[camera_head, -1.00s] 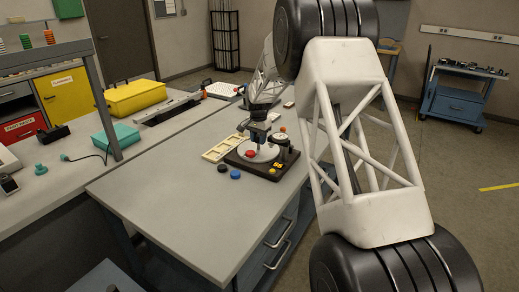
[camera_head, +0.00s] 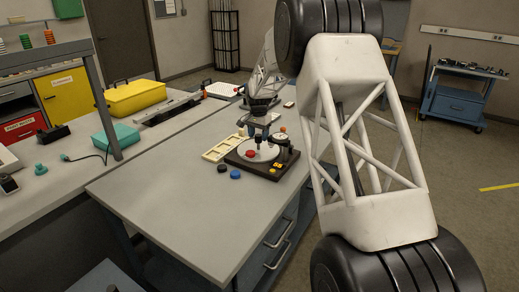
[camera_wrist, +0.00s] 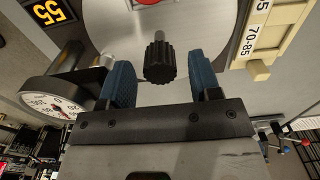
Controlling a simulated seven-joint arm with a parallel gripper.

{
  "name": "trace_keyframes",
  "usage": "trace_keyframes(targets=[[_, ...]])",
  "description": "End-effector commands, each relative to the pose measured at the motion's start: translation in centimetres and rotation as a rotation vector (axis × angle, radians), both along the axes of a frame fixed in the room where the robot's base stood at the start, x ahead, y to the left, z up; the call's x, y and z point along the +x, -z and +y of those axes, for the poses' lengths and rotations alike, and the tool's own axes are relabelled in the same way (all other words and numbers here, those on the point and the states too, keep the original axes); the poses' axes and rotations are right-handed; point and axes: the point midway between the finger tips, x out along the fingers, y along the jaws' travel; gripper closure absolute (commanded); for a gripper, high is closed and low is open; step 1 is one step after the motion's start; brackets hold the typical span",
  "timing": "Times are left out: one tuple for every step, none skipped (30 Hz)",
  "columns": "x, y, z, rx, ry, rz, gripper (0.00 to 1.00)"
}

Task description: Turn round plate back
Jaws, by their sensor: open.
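The round plate (camera_head: 248,150) is a pale grey disc on a dark square base on the workbench. It also fills the upper middle of the wrist view (camera_wrist: 110,38). A red knob (camera_head: 250,155) sits on the plate. A black ribbed knob (camera_wrist: 159,62) on a metal post stands up from the plate. My gripper (camera_wrist: 160,80) is open and empty, with its two blue fingers on either side of the black knob, apart from it. In the head view my gripper (camera_head: 257,135) hangs over the plate, small and partly hard to make out.
A round dial gauge (camera_wrist: 50,104) stands close to one finger, beside a yellow-digit display (camera_wrist: 48,10). A cream tray (camera_head: 220,149) with marked slots lies beside the base. The near bench top is clear.

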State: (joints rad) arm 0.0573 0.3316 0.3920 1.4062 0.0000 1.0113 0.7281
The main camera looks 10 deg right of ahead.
Motion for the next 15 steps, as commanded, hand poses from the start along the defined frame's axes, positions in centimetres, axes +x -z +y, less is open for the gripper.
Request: trace_keyframes(targets=[[0.0,-0.5,0.0,0.0,0.0,-0.001,0.43],[0.0,-0.7,0.0,0.0,0.0,-0.001,0.43],[0.0,-1.1,0.0,0.0,0.0,-0.001,0.43],[0.0,-1.3,0.0,0.0,0.0,-0.001,0.43],[0.0,-1.6,0.0,0.0,0.0,-0.001,0.43],[0.0,-1.9,0.0,0.0,0.0,-0.001,0.43],[0.0,-2.1,0.0,0.0,0.0,-0.001,0.43],[0.0,-2.3,0.0,0.0,0.0,0.0,0.43],[0.0,-2.6,0.0,0.0,0.0,0.0,0.43],[0.0,-2.8,0.0,0.0,0.0,0.0,0.43],[0.0,-3.0,0.0,0.001,0.0,0.001,0.43],[0.0,-3.1,0.0,0.001,0.0,0.001,0.43],[0.0,-3.2,0.0,0.0,0.0,0.001,0.43],[0.0,-3.3,0.0,0.001,0.0,0.001,0.43],[0.0,-3.4,0.0,0.0,0.0,0.001,0.43]])
